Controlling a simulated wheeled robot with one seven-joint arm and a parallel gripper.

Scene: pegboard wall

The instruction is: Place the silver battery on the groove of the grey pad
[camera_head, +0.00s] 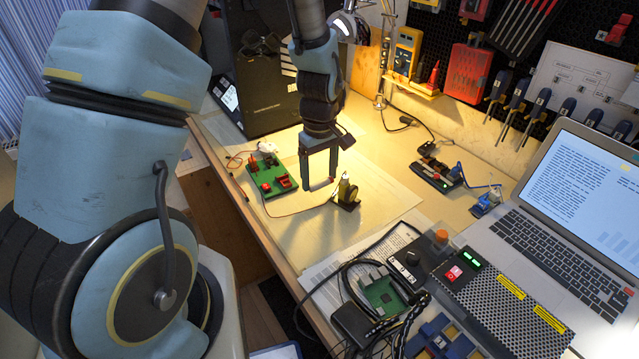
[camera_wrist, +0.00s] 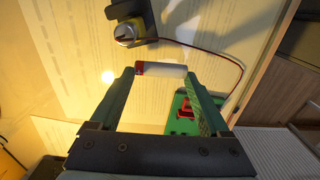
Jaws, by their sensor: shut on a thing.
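My gripper (camera_head: 319,184) reaches down over the lit middle of the table. In the wrist view its two fingers (camera_wrist: 162,71) are shut on the ends of a silver-white battery (camera_wrist: 166,69) with a red end at the left. The battery lies crosswise between the fingertips. In the head view it is only a thin strip, apparently above the table. I cannot clearly make out a grey pad with a groove in either view.
A green board (camera_head: 268,178) with red parts lies left of my gripper. A small black-and-yellow device (camera_head: 347,194) with a wire stands just right of it. A laptop (camera_head: 572,220), a power supply (camera_head: 500,293) and cables crowd the right and front. Papers cover the middle.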

